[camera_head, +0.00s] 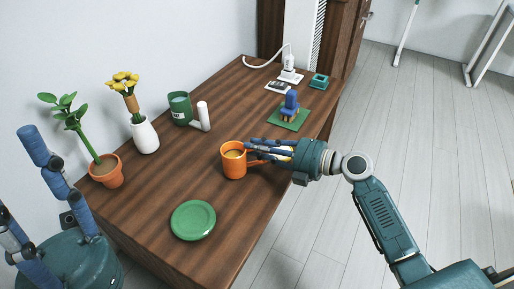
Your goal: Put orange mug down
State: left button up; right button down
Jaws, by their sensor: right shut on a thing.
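An orange mug (233,163) with a brownish drink in it is upright over the middle of the wooden table (185,165). I cannot tell whether its base touches the wood. My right gripper (257,153) comes from the right and is shut on the mug at its handle side; the fingers hide part of the handle. My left gripper (48,165) is at the left edge of the view, its blue fingers raised and apart, with nothing between them.
A green plate (193,220) lies in front of the mug. Behind it stand a green mug (180,106), a white cylinder (204,115), a white flower vase (144,135) and a potted plant (107,171). A blue figure (290,103) stands on a green mat (289,120). A power strip (289,76) lies at the back.

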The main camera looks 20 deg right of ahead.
jog(key=shift+r, duration=0.1)
jog(key=shift+f+b, duration=0.2)
jog(key=shift+b, duration=0.15)
jog(key=c, duration=1.6)
grip_release()
